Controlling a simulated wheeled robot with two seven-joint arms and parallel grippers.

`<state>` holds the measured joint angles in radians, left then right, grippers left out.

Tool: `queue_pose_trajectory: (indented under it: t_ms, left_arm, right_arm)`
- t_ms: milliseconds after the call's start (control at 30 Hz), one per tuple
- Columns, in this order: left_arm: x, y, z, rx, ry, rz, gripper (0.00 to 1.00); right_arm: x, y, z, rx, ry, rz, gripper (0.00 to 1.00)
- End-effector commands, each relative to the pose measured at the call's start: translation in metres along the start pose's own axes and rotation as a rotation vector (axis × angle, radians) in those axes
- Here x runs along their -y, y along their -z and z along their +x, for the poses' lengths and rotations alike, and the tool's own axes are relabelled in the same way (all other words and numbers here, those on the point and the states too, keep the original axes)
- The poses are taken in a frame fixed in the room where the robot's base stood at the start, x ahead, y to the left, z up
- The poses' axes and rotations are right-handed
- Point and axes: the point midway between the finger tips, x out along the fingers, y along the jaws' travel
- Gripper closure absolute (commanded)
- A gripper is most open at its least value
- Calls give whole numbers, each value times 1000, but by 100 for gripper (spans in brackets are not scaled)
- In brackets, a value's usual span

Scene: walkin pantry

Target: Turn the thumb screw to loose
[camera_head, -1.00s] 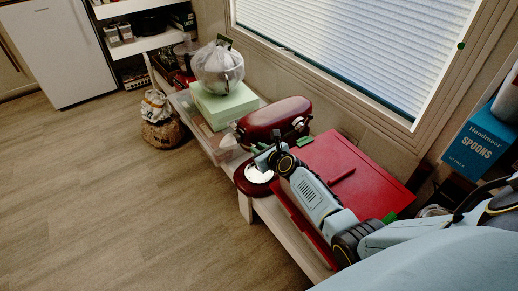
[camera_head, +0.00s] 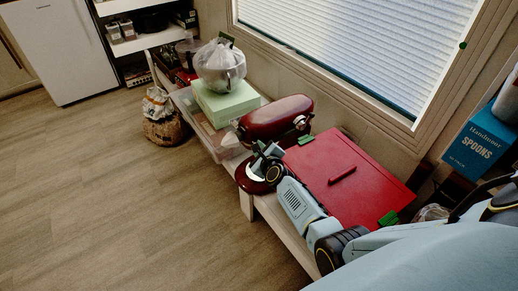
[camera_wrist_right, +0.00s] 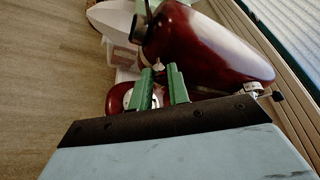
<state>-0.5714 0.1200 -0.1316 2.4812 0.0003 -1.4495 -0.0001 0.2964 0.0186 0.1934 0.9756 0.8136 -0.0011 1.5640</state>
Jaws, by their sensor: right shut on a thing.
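A dark red stand mixer (camera_head: 277,117) stands on the low bench; its head also shows in the right wrist view (camera_wrist_right: 215,50). In that view a small silver screw-like piece, seemingly the thumb screw (camera_wrist_right: 158,67), sits at the mixer between my green fingertips. My right gripper (camera_wrist_right: 162,73) is shut on it, with a narrow gap between the fingers. In the head view my right gripper (camera_head: 262,151) is beside the mixer, above its round base (camera_head: 250,184); the contact is too small to see there. My left gripper is not in view.
A flat red box (camera_head: 350,185) lies right of the mixer. A bagged pot (camera_head: 220,68) on a green box (camera_head: 223,103) stands behind. A spoons box (camera_head: 481,143) is far right.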

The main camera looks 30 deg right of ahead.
Motion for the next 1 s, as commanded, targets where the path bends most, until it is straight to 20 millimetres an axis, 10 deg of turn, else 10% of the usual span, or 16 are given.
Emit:
queue_pose_trajectory:
  t_ms: [500,533,667,1000]
  left_arm:
    - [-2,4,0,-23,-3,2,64]
    - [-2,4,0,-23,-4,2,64]
    - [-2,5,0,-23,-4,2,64]
    - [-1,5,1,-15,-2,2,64]
  right_arm:
    - [-1,1,0,-1,8,-22,100]
    - [-1,1,0,-1,8,-22,80]
    - [-1,1,0,-1,8,-22,63]
    - [0,0,-2,0,9,-22,61]
